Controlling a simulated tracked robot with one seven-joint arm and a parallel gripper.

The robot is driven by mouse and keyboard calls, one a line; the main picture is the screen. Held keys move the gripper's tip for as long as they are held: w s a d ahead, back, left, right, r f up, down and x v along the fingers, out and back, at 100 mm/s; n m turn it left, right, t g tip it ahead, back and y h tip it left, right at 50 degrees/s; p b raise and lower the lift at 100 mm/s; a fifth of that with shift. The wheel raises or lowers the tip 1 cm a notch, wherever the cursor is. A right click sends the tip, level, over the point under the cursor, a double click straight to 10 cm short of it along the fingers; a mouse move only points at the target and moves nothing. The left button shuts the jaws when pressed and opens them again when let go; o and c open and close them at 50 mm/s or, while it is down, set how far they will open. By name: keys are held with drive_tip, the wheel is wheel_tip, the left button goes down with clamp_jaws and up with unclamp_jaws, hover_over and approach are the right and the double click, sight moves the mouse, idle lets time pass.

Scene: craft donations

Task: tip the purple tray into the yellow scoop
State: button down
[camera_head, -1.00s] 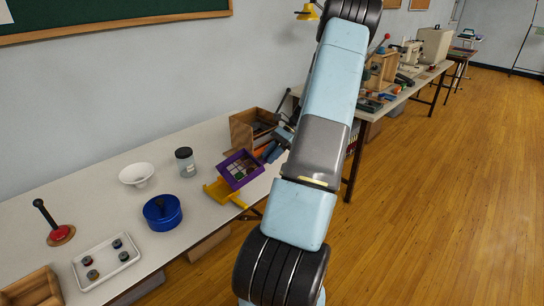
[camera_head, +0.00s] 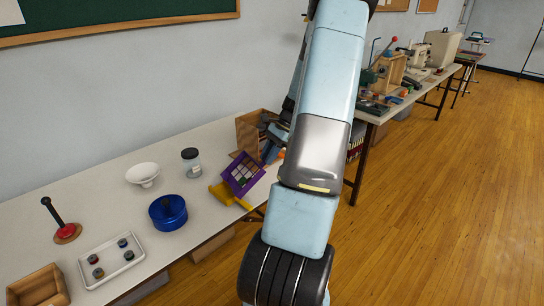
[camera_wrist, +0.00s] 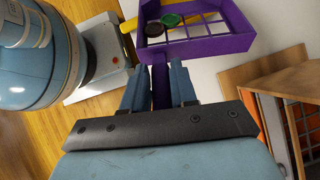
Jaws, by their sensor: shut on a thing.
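The purple tray (camera_head: 233,188) with a grid-patterned floor is held at a steep tilt above the table. It also shows in the wrist view (camera_wrist: 205,47), where a dark disc (camera_wrist: 154,29) and a green disc (camera_wrist: 171,20) rest in it near one wall. My gripper (camera_wrist: 161,72) is shut on the tray's purple handle. In the head view my gripper (camera_head: 270,151) is at the tray's right, partly hidden by my arm. The yellow scoop (camera_head: 219,193) lies on the table under the tray's lower left side, partly covered by it. Its inside is mostly hidden.
A wooden box (camera_head: 248,133) stands close behind my gripper. A lidded jar (camera_head: 190,167), a white bowl (camera_head: 142,173) and a blue pot (camera_head: 168,215) stand left of the scoop. A white tray (camera_head: 100,277) with several small round pieces lies at the front left.

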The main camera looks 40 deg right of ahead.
drive_tip(key=shift+w+a+r+h, duration=0.15)
drive_tip(key=shift+a+r+h, duration=0.4)
drive_tip(key=shift+a+r, duration=0.2)
drive_tip(key=shift+w+a+r+h, duration=0.1)
drive_tip(key=shift+a+r+h, duration=0.5)
drive_tip(key=shift+a, duration=0.2)
drive_tip(key=w+a+r+g+h, duration=0.2)
drive_tip(key=a+h, duration=0.8)
drive_tip(key=a, duration=0.6)
drive_tip(key=shift+w+a+r, duration=0.4)
drive_tip(key=shift+w+r, duration=0.1)
drive_tip(key=shift+w, duration=0.05)
idle(1.9)
idle(1.5)
